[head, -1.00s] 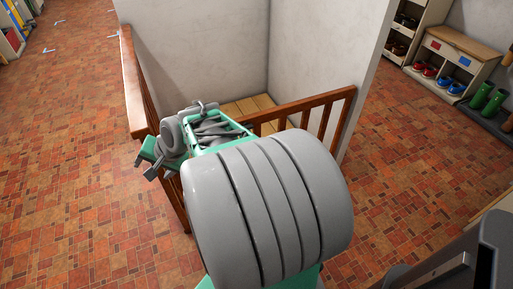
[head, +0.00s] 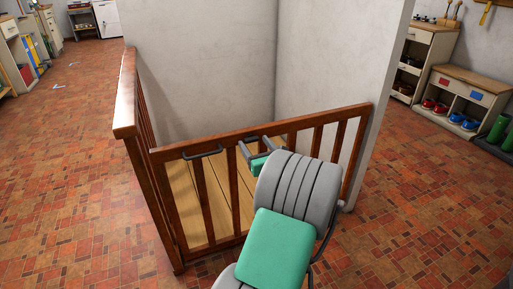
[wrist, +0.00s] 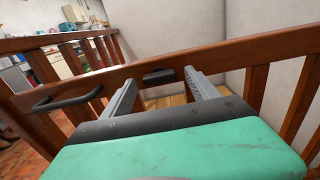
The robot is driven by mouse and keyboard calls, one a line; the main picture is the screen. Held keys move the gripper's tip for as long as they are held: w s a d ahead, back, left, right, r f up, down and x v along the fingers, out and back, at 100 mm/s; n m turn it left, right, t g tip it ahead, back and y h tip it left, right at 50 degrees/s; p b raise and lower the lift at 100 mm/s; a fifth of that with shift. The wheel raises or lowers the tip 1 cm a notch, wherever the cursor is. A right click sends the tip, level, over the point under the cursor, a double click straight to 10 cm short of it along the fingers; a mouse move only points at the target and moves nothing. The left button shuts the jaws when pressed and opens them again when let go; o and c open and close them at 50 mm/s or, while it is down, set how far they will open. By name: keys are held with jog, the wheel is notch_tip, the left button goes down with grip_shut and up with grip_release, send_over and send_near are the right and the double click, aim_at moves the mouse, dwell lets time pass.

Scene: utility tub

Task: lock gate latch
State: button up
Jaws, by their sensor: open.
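A small dark latch piece (wrist: 159,76) sits on the rail, seen between my fingers in the wrist view. My gripper (head: 256,146) is open at the top rail, right of the handle. Its two grey fingers (wrist: 160,84) point at the rail on either side of the latch piece. I cannot tell whether they touch it.
A wooden railing (head: 128,100) runs back from the gate's left end. A pale wall (head: 375,110) rises at its right end. Wooden boards lie behind the gate. A shoe shelf (head: 463,95) stands far right.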

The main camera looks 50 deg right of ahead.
jog(key=shift+w+d, duration=0.15)
jog(key=shift+w, duration=0.1)
jog(key=shift+c, duration=0.3)
